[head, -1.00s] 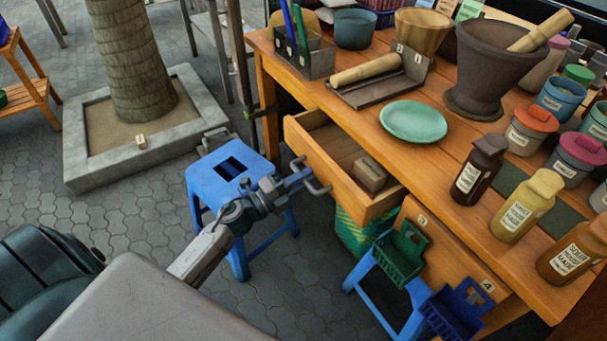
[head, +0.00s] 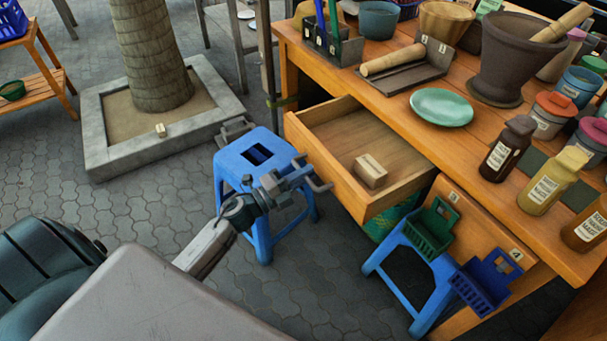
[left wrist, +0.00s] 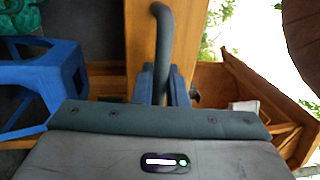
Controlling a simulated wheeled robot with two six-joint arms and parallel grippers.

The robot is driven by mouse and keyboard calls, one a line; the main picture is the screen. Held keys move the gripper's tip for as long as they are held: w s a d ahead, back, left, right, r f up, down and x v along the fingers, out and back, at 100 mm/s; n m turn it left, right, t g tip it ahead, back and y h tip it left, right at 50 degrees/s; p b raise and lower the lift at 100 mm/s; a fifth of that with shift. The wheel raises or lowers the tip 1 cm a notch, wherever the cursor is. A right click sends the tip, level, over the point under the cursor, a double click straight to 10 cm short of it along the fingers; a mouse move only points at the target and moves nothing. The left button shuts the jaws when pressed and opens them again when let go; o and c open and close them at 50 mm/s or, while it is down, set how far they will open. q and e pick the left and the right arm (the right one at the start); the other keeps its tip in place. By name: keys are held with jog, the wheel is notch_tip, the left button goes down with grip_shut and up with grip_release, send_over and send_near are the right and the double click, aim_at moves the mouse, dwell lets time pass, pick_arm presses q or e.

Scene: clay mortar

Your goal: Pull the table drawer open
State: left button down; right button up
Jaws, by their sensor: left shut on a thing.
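The wooden table drawer (head: 338,178) is pulled well out of the orange-brown table (head: 460,150) in the head view. A small pale block (head: 370,171) lies inside it. A grey bar handle (head: 321,174) stands on the drawer front. My left gripper (head: 301,174) is shut on this handle, in front of the drawer. In the left wrist view the handle (left wrist: 162,35) rises from between the blue fingers (left wrist: 161,85). The lower part of the handle is hidden there. My right gripper is not in view.
A blue stool (head: 247,158) stands close behind and below my left gripper. A second blue stool (head: 408,262) is under the table front, near hanging green (head: 432,230) and blue (head: 487,282) baskets. A plate (head: 441,107) and bottles crowd the tabletop. Paved floor (head: 150,215) is open at left.

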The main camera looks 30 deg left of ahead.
pick_arm(q)
jog(key=c, duration=1.6)
grip_release()
jog(key=shift+o, duration=0.2)
